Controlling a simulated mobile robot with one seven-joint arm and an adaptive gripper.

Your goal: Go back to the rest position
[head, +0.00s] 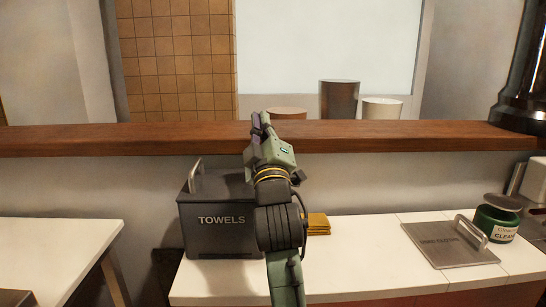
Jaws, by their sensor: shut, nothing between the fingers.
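My gripper (261,122) is at the middle of the head view, raised in front of the wooden ledge, with its fingers pointing up and away. It is shut and holds nothing. My green and black arm rises from the bottom edge of the view and partly covers the right side of the dark towels box (222,240). The box is upright on the white counter, with a handle on its top.
The wooden ledge (420,137) runs across behind the counter (365,270). Yellow folded cloths (318,224) lie right of my arm. A metal plate with a handle (450,247) and a green cleaner jar (495,222) are at right. A white table (60,240) stands left.

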